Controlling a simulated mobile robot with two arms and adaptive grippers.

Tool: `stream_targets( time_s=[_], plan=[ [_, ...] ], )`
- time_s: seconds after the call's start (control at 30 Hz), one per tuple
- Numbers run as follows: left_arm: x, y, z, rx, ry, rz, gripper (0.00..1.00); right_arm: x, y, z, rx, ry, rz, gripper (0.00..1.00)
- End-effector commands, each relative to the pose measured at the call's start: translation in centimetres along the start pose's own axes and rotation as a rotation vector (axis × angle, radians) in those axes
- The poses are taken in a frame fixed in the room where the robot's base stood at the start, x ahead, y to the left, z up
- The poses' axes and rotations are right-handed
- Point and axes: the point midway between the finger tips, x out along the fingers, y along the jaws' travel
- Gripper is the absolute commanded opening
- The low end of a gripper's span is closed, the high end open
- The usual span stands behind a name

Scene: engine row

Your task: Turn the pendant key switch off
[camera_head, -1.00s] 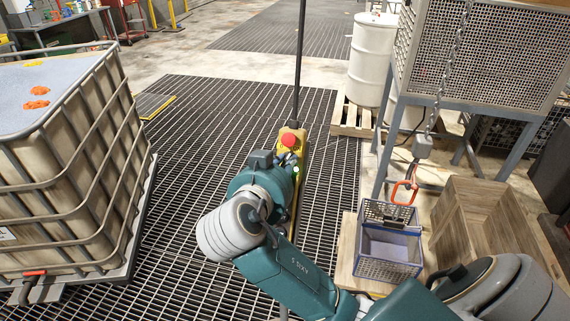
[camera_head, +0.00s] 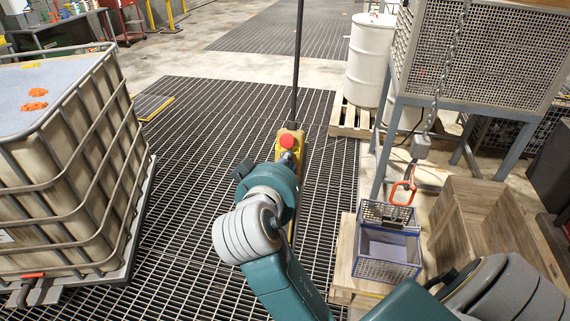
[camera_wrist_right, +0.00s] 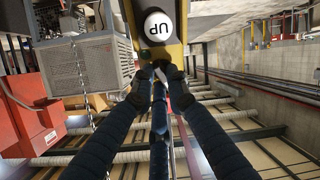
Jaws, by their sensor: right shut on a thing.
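The yellow pendant (camera_head: 292,131) hangs on a dark cable in the middle of the head view, with a red mushroom button (camera_head: 287,141) on it. In the right wrist view the pendant (camera_wrist_right: 176,49) shows close up at the top, with a white button (camera_wrist_right: 158,26) marked UP. My right gripper (camera_wrist_right: 160,73) has its fingertips close together on a small part at the pendant, just below that button in the picture. The key switch itself is hidden between the fingers, so its position cannot be told. My right wrist covers the pendant's lower part in the head view.
A caged liquid tank (camera_head: 70,180) stands at the left. At the right are a perforated metal cabinet (camera_head: 480,50) on legs, a hanging chain with an orange hook (camera_head: 403,191), a blue-and-white basket (camera_head: 388,250) and wooden crates (camera_head: 470,225). The grating floor (camera_head: 190,130) is open.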

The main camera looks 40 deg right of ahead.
Motion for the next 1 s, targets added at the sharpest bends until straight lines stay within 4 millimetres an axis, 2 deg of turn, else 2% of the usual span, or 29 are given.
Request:
stream_targets(
  time_s=[0.33, 0.83, 0.87, 0.9, 1.0],
  plan=[
    [0.01, 0.03, 0.02, 0.001, 0.0, 0.0, 0.0, -0.01, 0.03, 0.02, -0.128, -0.002, -0.014, 0.0],
    [0.01, 0.05, 0.02, 0.001, 0.0, 0.001, 0.0, 0.0, 0.03, 0.02, -0.148, -0.002, -0.015, 0.0],
    [0.01, 0.05, 0.03, 0.001, 0.0, 0.001, 0.0, 0.0, 0.03, 0.02, -0.148, -0.002, -0.015, 0.16],
    [0.01, 0.05, 0.03, 0.001, 0.0, 0.001, 0.0, 0.0, 0.03, 0.02, -0.148, -0.002, -0.015, 0.22],
    [0.0, 0.05, 0.02, 0.001, 0.0, 0.001, 0.0, 0.0, 0.03, 0.0, -0.147, -0.002, -0.015, 0.22]
  ],
)
